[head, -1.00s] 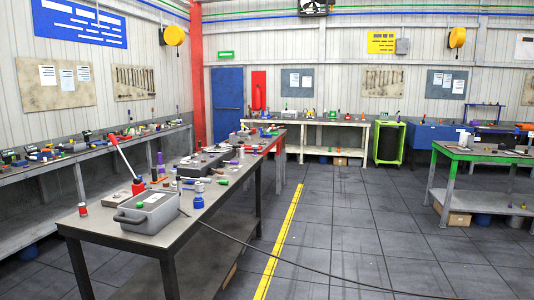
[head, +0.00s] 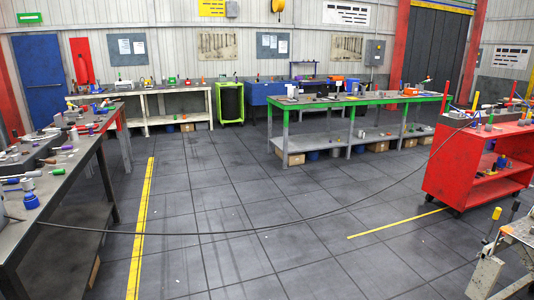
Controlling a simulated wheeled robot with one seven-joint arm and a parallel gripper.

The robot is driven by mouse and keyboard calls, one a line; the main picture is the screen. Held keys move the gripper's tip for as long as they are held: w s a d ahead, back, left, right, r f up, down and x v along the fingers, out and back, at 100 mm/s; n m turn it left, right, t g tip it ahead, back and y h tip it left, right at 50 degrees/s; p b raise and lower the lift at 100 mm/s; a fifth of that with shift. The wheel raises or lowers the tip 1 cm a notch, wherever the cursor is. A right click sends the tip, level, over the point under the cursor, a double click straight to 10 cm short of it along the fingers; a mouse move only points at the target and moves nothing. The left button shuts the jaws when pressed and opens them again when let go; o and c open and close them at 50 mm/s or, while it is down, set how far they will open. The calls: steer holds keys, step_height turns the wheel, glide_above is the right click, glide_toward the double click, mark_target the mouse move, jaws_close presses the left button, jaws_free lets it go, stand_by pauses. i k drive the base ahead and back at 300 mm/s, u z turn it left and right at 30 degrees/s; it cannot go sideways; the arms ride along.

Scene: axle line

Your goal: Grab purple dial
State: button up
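I cannot make out a purple dial for certain in the head view. A small purple item (head: 10,181) lies near the left edge on the grey-topped workbench (head: 72,172), but it is too small to tell what it is. Other small items on the benches are also too small to name. My gripper is not in view.
A red cart (head: 470,182) stands at the right. A green-edged bench (head: 368,101) stands mid-right, and a white bench (head: 148,121) at the back. A black cable (head: 230,233) crosses the open grey floor between yellow lines.

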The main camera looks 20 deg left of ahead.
mark_target(90, 126)
steer(key=u, duration=0.25)
steer(key=i, duration=2.5)
steer(key=u, duration=0.5)
steer(key=i, duration=2.55)
steer(key=u, duration=0.5)
steer(key=i, duration=2.5)
steer(key=u, duration=0.85)
steer(key=i, duration=1.5)
steer(key=u, duration=1.8)
steer(key=i, duration=1.2)
steer(key=u, duration=1.6)
steer(key=i, duration=1.55)
steer(key=u, duration=0.35)
